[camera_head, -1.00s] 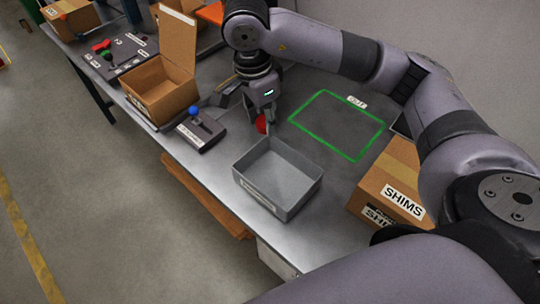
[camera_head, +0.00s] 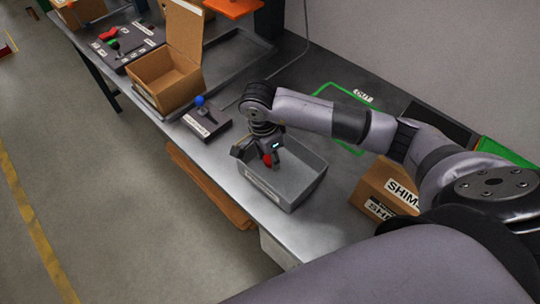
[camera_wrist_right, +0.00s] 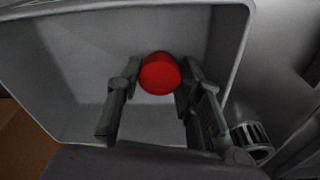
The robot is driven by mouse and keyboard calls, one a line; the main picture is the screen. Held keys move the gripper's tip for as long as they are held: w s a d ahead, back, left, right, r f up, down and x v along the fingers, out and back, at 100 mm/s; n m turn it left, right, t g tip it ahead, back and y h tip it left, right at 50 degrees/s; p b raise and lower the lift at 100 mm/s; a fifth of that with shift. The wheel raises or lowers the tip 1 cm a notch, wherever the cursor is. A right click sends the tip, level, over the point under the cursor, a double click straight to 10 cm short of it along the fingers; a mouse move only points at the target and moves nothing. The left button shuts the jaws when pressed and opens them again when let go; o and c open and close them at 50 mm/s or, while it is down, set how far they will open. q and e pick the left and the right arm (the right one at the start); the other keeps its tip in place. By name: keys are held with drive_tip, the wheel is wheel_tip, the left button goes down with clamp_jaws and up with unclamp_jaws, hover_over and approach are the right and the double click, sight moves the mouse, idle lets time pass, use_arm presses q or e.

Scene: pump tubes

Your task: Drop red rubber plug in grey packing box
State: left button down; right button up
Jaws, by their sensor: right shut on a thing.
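The red rubber plug (camera_head: 267,160) is held between the fingertips of my right gripper (camera_head: 265,157). In the right wrist view the plug (camera_wrist_right: 159,74) shows as a round red end between the two fingers. The grey packing box (camera_head: 296,186) stands open on the table, and my right gripper with the plug is over its back left part. The wrist view shows the box's inside (camera_wrist_right: 75,60) behind the plug, with no other thing seen in it. My left gripper does not show.
A cardboard box labelled SHIMS (camera_head: 372,197) stands right of the grey box. A dark base with a blue knob (camera_head: 200,101) stands to the left, before an open cardboard box (camera_head: 160,80). A green outlined area (camera_head: 335,92) lies behind my arm.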

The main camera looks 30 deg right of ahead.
drive_tip(key=shift+f, duration=0.4)
drive_tip(key=shift+f, duration=0.2)
drive_tip(key=o, duration=0.7)
drive_tip(key=shift+o, duration=0.2)
drive_tip(key=shift+r, duration=0.1)
